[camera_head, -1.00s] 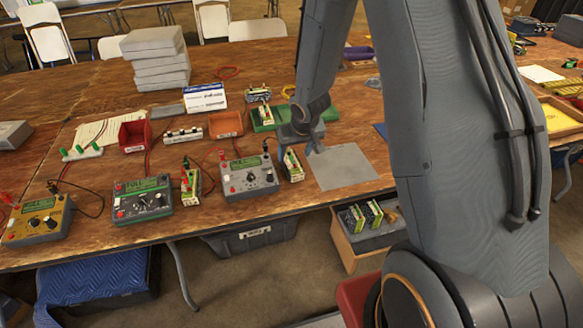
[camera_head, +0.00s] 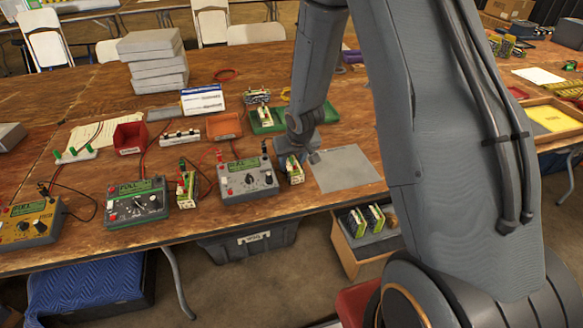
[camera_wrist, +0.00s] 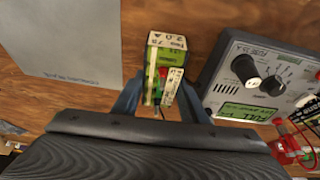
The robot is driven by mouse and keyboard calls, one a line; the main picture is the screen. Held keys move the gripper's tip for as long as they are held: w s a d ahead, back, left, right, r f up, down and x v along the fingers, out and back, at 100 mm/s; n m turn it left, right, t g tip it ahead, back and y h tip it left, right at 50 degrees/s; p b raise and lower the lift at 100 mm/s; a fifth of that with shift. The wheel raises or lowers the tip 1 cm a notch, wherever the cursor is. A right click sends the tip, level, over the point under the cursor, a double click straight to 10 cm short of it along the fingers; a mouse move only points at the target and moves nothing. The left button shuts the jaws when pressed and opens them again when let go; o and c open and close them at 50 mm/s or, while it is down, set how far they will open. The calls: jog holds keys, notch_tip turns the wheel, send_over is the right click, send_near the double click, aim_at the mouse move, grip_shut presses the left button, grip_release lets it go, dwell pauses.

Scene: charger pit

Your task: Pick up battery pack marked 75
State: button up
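The battery pack (camera_wrist: 166,75) stands beside the grey charger; its pale top label seems to read 75 and 2.0 A. Red and dark terminals show on it in the wrist view. In the head view the pack (camera_head: 295,171) is just right of the charger (camera_head: 247,178), partly covered by my gripper (camera_head: 302,155). In the wrist view my gripper (camera_wrist: 160,98) is open, with one finger on each side of the pack. Gaps show between the fingers and the pack; the lower part of the pack is hidden.
The grey charger (camera_wrist: 258,80) is close beside one finger in the wrist view. A flat grey mat (camera_head: 345,169) lies on the other side. A green charger (camera_head: 138,203) with another pack (camera_head: 187,189) stands farther left. The table's front edge is near.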

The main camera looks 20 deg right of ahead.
grip_shut()
jog(key=shift+r, duration=0.15)
